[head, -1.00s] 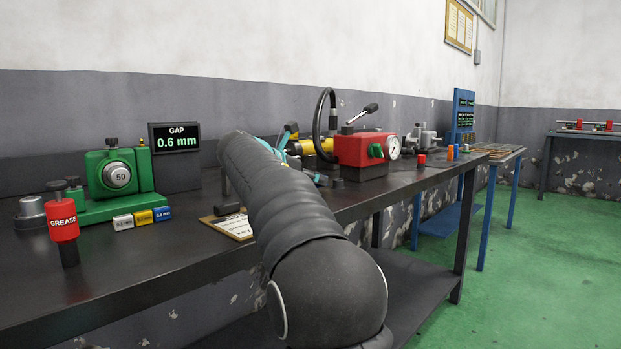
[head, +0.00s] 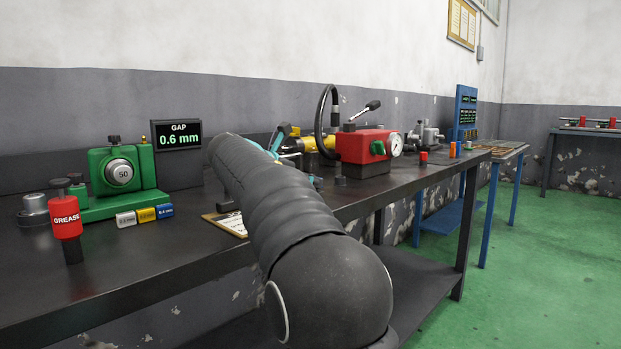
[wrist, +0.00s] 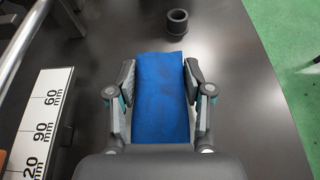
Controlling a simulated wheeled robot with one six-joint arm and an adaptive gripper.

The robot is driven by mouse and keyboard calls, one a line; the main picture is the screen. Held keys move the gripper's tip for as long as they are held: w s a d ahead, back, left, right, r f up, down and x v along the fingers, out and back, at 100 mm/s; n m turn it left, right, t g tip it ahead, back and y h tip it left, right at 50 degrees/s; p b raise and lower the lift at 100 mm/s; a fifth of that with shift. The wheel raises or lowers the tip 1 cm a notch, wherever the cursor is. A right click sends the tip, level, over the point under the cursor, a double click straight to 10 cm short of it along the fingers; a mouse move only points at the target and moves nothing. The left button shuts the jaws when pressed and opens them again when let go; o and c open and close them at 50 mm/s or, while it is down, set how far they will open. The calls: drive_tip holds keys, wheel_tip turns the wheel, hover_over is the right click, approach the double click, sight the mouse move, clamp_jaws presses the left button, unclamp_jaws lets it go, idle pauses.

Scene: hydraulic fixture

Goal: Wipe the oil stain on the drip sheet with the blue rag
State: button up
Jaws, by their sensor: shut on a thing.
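The blue rag (wrist: 160,95) lies between the fingers of my gripper (wrist: 160,82) in the wrist view, and the gripper is shut on it. The rag looks flat and rectangular, with the dark bench top around it. I cannot tell whether the rag touches the bench. In the head view my own arm covers most of the gripper, and the rag is hidden. I cannot make out the oil stain or the drip sheet in either current view.
A black ring (wrist: 177,21) stands just beyond the rag. A white millimetre scale (wrist: 40,125) lies left of the gripper. The red pump (head: 362,146), green gap gauge (head: 118,175) and grease bottle (head: 66,217) stand on the dark bench (head: 130,255).

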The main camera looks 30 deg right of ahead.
drive_tip(key=shift+s+a+f+p, duration=0.1)
drive_tip(key=shift+s+a+p, duration=0.15)
drive_tip(key=shift+a, duration=0.55)
drive_tip(key=shift+s+a+p, duration=0.15)
drive_tip(key=shift+s+a, duration=0.15)
drive_tip(key=shift+a, duration=0.45)
drive_tip(key=shift+s+a+f+p, duration=0.1)
drive_tip(key=shift+s+a+p, duration=0.15)
drive_tip(key=shift+a, duration=0.55)
drive_tip(key=shift+r, duration=0.1)
drive_tip(key=shift+p, duration=0.5)
drive_tip(key=shift+d, duration=0.1)
drive_tip(key=shift+w+d+r+p, duration=0.15)
drive_tip(key=shift+w+d+p, duration=0.1)
drive_tip(key=shift+d+p, duration=0.4)
drive_tip(key=shift+w+d+r+p, duration=0.1)
drive_tip(key=shift+w+d+p, duration=0.15)
drive_tip(key=shift+d+p, duration=0.35)
drive_tip(key=shift+w+d+f+p, duration=0.1)
drive_tip(key=shift+w+d+p, duration=0.2)
drive_tip(key=shift+d+p, duration=0.5)
drive_tip(key=shift+w+d+p, duration=0.3)
drive_tip(key=shift+d+p, duration=0.05)
drive_tip(key=shift+d, duration=0.75)
drive_tip(key=shift+w+d+f, duration=0.15)
drive_tip(key=shift+d, duration=0.2)
